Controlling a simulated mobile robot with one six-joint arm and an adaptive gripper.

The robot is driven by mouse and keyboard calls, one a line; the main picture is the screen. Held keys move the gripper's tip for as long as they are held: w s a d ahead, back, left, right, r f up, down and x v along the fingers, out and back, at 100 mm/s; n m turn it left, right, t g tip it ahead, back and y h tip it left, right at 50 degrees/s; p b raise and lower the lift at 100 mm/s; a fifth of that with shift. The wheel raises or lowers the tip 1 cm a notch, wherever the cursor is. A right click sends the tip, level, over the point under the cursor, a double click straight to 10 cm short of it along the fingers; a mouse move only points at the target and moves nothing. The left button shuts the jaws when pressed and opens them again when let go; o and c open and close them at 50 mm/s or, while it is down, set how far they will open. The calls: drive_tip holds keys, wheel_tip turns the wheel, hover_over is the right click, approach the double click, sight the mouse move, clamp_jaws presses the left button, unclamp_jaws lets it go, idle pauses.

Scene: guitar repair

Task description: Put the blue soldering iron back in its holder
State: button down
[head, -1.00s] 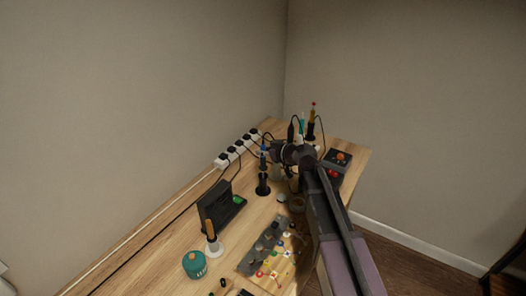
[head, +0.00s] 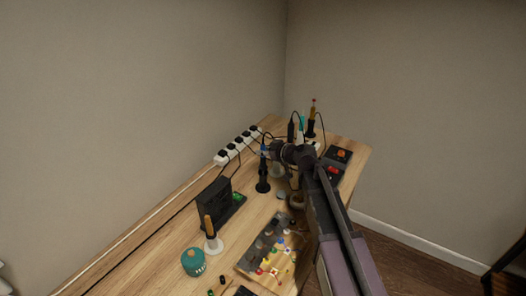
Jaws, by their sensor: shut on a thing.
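The blue soldering iron (head: 263,151) is upright in the head view, near the middle of the bench. My gripper (head: 269,150) is shut on it near its upper part, reaching in from the right. A black holder (head: 263,187) stands on the bench directly below the iron. The iron's lower end meets the holder's top, and no gap shows between them. I cannot tell how deep the tip sits. The fingers are small and partly hidden by the wrist.
A white power strip (head: 238,146) lies behind with cables. More irons, one orange (head: 312,112), stand at the back right. A dark upright case (head: 214,201), an orange-handled tool (head: 209,227), a teal pot (head: 194,262) and a parts board (head: 268,250) occupy the front.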

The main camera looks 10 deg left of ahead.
drive_tip(key=shift+f, duration=0.15)
drive_tip(key=shift+f+b, duration=0.6)
drive_tip(key=shift+b, duration=0.1)
drive_tip(key=shift+c, duration=2.3)
unclamp_jaws()
drive_tip(key=o, duration=0.5)
drive_tip(key=shift+c, duration=0.2)
drive_tip(key=shift+r, duration=0.15)
drive_tip(key=shift+r+p, duration=5.4)
drive_tip(key=shift+p, duration=0.15)
